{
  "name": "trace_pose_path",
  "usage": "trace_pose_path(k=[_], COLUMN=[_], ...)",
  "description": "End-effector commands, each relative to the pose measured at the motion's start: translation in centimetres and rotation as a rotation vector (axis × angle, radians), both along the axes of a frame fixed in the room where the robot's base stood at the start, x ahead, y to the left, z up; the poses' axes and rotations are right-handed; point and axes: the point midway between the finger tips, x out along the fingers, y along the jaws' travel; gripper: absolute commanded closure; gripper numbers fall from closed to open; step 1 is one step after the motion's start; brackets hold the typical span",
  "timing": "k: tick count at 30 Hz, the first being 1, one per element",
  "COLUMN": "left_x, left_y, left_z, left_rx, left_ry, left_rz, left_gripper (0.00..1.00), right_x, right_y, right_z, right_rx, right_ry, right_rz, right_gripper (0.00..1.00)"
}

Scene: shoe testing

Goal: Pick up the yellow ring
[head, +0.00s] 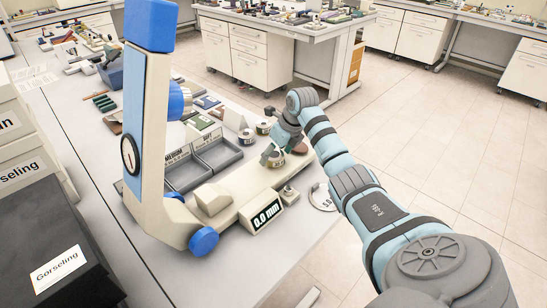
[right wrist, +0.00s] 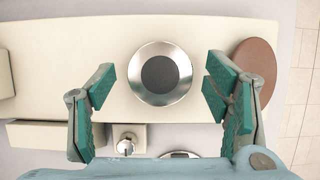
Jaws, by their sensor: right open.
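I cannot make out a clearly yellow ring in either view. My right gripper (head: 272,152) is open over the cream base of the testing device (head: 232,206). In the right wrist view its green-padded fingers (right wrist: 160,92) stand apart on either side of a round silver disc (right wrist: 160,85) with a dark grey centre. The fingers do not appear to touch the disc, and nothing is between them but the disc below. A brown round disc (right wrist: 255,62) lies right of the silver one, partly behind the right finger. My left gripper is not in view.
The device's tall blue-and-cream column (head: 146,130) stands left of my right gripper. A "0.0 mm" display (head: 265,216) and a small knob (right wrist: 126,143) are at the front. Grey trays (head: 187,174) and small round tins (head: 247,137) sit behind. Dark and white boxes (head: 60,262) stand at left.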

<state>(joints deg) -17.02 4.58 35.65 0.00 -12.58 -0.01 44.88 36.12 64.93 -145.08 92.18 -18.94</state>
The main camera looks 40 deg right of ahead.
Motion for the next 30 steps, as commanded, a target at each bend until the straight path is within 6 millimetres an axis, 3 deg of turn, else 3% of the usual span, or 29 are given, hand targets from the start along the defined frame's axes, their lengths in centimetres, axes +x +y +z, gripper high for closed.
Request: trace_pose_path(k=[7,17,25,30], left_x=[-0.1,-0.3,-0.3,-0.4], left_y=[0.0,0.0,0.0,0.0], left_z=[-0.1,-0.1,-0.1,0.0], left_rx=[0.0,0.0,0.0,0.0], left_ry=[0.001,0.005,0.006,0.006], left_rz=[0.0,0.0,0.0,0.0], left_gripper=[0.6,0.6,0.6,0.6], right_x=[0.2,0.2,0.3,0.3], right_y=[0.0,0.0,0.0,-0.1], right_z=[-0.7,-0.6,-0.4,1.4], right_rx=[-0.002,-0.002,-0.002,-0.003], right_ry=[0.0,0.0,-0.001,-0.003], right_rz=[-0.001,-0.001,-0.001,0.0], right_gripper=[0.29,0.8,0.81,0.81])
